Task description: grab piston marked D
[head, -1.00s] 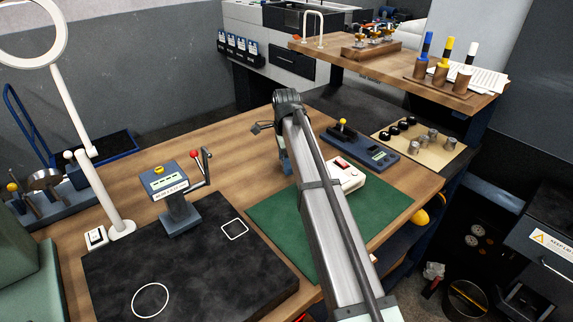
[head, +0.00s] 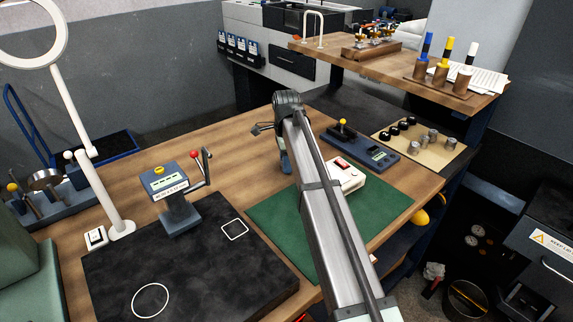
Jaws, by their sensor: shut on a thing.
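Several grey metal pistons (head: 424,140) stand on a beige mat (head: 402,150) at the right back of the bench. Their markings are too small to read, so I cannot tell which is D. My gripper (head: 285,164) hangs below the bent end of my arm, over the wooden bench left of the white device. It is well apart from the mat. My own arm hides most of it. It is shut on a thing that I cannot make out.
Black round parts (head: 393,130) share the mat. A blue device with a yellow-topped lever (head: 362,145) and a white box with a red switch (head: 345,176) stand between gripper and mat. A green mat (head: 270,218) lies in front. A handled counter (head: 180,205) stands left.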

